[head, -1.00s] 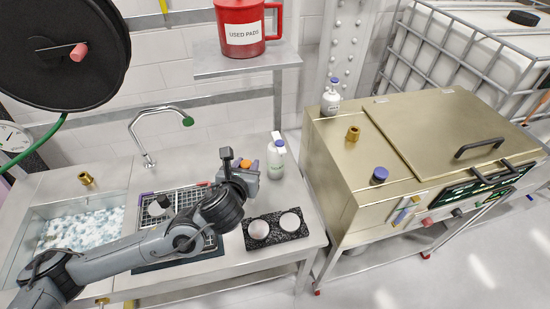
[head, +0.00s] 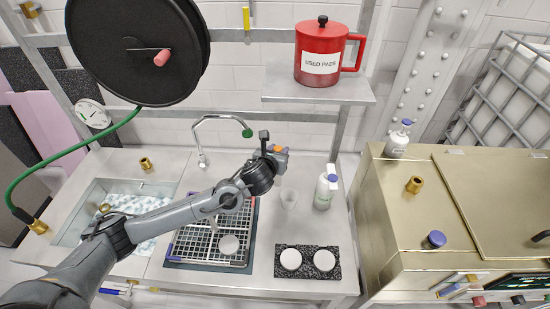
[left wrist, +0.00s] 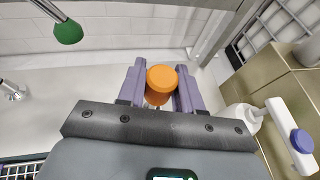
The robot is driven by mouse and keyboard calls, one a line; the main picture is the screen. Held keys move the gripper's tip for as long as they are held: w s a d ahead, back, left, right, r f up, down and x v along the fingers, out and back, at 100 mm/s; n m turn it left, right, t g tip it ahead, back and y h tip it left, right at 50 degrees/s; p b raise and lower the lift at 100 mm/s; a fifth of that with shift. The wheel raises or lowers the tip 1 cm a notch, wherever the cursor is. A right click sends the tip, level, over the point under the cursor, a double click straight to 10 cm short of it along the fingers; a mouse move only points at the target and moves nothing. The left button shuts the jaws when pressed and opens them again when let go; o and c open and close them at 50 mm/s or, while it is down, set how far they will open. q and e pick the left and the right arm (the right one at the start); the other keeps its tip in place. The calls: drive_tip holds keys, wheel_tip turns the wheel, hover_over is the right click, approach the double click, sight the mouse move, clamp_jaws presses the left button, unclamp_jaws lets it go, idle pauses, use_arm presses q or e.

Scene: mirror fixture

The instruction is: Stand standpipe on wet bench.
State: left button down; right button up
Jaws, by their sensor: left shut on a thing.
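My left gripper (head: 274,158) is above the wet bench (head: 262,272), right of the tap. In the left wrist view its purple fingers are shut on an orange-topped round piece (left wrist: 161,82), likely the standpipe. The orange top (head: 278,149) also shows in the head view; its lower part is hidden by the gripper. My right gripper is not in view.
A white bottle (head: 325,188) stands close right of the gripper. A black tray (head: 308,273) with two white discs, a wire rack (head: 210,248) and the sink (head: 82,236) share the bench. The tap (head: 202,140) is behind. A shelf (head: 318,92) holds a red pot (head: 321,55).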

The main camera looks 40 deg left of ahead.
use_arm(q)
drive_tip(key=f, duration=0.1)
drive_tip(key=a+f, duration=0.1)
drive_tip(key=f, duration=0.1)
drive_tip(key=a+f, duration=0.1)
drive_tip(key=f, duration=0.1)
drive_tip(key=shift+w+f+b, duration=0.15)
drive_tip(key=shift+w+b, duration=0.15)
drive_tip(key=shift+w, duration=0.05)
drive_tip(key=shift+f, duration=0.15)
drive_tip(key=c, duration=0.8)
unclamp_jaws()
drive_tip(key=shift+o, duration=0.2)
